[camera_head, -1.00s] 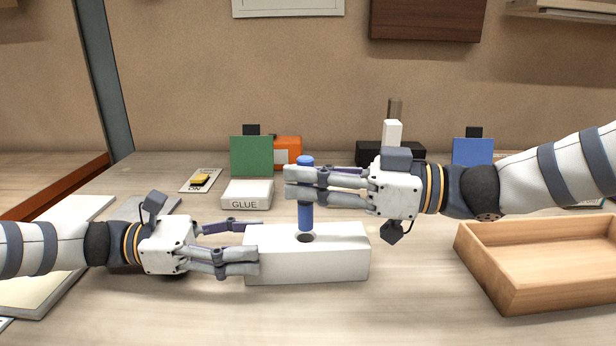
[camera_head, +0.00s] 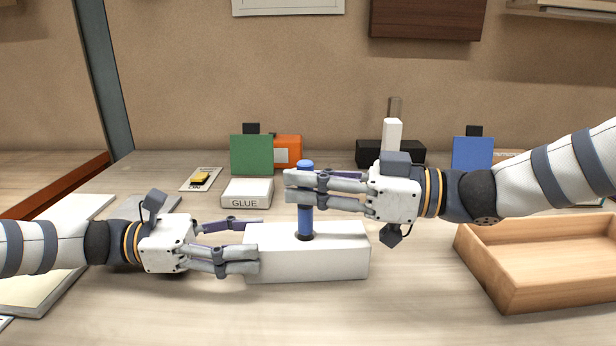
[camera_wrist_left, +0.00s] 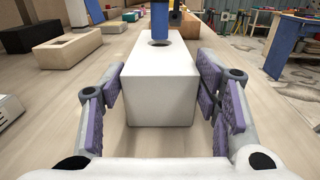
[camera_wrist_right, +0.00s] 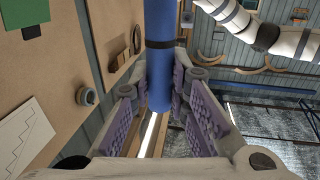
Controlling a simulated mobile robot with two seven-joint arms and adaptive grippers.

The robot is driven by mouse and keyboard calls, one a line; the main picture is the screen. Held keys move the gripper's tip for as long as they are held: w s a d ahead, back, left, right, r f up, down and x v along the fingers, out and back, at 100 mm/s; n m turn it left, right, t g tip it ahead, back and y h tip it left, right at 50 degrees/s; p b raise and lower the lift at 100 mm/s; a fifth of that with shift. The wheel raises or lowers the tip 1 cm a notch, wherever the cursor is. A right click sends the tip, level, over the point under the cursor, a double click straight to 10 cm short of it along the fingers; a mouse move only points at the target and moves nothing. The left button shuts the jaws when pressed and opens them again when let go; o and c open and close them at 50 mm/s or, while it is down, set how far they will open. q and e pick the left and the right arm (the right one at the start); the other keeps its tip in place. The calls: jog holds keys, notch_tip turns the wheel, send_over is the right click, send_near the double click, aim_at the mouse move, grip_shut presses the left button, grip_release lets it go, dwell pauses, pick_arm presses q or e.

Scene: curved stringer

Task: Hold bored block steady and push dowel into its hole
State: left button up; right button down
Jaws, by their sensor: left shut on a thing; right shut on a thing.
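The white bored block (camera_head: 330,258) lies on the table, its round hole (camera_wrist_left: 160,43) facing up. My left gripper (camera_head: 258,245) is shut on the block's left end, with a purple pad on each side in the left wrist view. My right gripper (camera_head: 302,188) is shut on the blue dowel (camera_head: 306,222), which stands upright above the block. The dowel's lower end is at the hole's mouth; how far inside it is, I cannot tell. The dowel also shows between the pads in the right wrist view (camera_wrist_right: 160,75).
A wooden tray (camera_head: 485,270) stands at the right. Behind are a glue box (camera_head: 247,194), a green card (camera_head: 251,156), an orange box (camera_head: 288,150) and a blue card (camera_head: 472,153). The table in front of the block is clear.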

aim_at(310, 233)
jog(key=shift+f, duration=2.4)
jog(key=c, duration=1.4)
grip_release()
jog(key=shift+c, duration=0.2)
jog(key=shift+d, duration=0.1)
jog(key=v, duration=1.1)
jog(key=shift+s+d, duration=0.15)
jog(key=shift+d, duration=0.25)
pick_arm(q)
jog(key=o, duration=2)
